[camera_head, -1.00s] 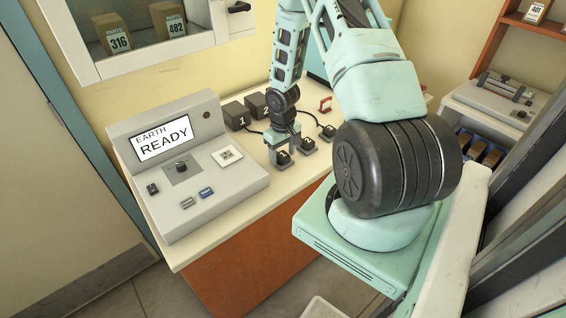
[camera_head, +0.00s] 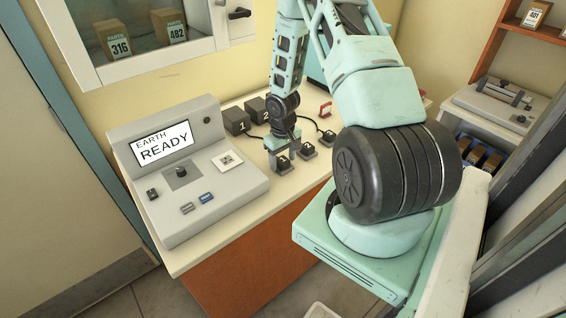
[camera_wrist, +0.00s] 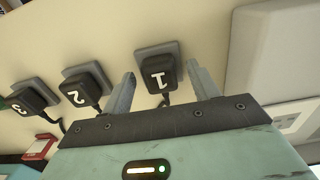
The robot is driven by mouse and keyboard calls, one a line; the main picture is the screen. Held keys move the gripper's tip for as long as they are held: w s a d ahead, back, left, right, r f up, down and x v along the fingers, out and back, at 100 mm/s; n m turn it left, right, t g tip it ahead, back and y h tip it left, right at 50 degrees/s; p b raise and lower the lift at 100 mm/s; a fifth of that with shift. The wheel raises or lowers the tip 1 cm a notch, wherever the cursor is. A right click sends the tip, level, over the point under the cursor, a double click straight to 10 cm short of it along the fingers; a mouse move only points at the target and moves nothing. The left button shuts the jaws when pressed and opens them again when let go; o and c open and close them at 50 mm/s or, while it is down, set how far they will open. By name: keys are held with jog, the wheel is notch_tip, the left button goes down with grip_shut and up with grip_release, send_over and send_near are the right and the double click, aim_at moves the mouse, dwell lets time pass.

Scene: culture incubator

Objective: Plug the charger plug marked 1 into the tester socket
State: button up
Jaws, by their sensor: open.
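The black plug marked 1 (camera_wrist: 158,73) sits upright on a grey pad on the counter, its cord running back below my gripper in the wrist view. It also shows in the head view (camera_head: 282,163), under my gripper. My gripper (camera_wrist: 160,69) is open, with one finger on each side of plug 1; I cannot tell whether either finger touches it. The tester (camera_head: 215,205) stands left on the counter, its screen reading EARTH READY. Its white socket (camera_head: 227,160) is on the sloped panel, empty, to the left of plug 1.
Plug 2 (camera_wrist: 82,88) and plug 3 (camera_wrist: 33,98) sit on pads in a row beside plug 1. Charger boxes 1 (camera_head: 237,121) and 2 (camera_head: 256,107) stand behind. A wall cabinet (camera_head: 165,58) hangs above. The counter front is clear.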

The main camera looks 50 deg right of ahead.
aim_at(282, 159)
dwell(0.3)
grip_shut()
jog(key=shift+r, duration=0.15)
jog(key=shift+r+p, duration=2.6)
jog(key=shift+r, duration=0.3)
